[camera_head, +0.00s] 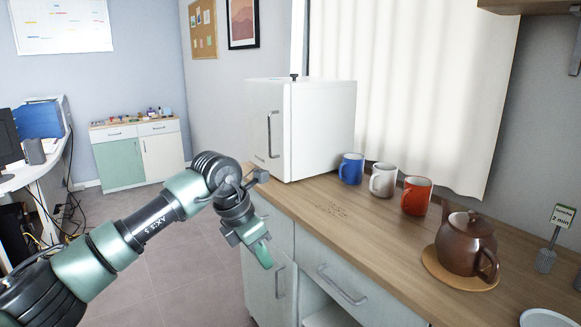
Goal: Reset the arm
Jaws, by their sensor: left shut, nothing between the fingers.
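My left arm comes in from the lower left and is raised in front of the counter. Its gripper (263,254) points downward with its fingers together and nothing held. It hangs before the front of the counter cabinet, near the counter's left end. My right gripper is not in view.
The wooden counter (385,245) carries a small white fridge (316,130), blue (351,169), white (383,180) and red (416,196) mugs, and a brown teapot (465,243). A desk (45,165) stands at left and a low cabinet (140,153) behind. The floor between is open.

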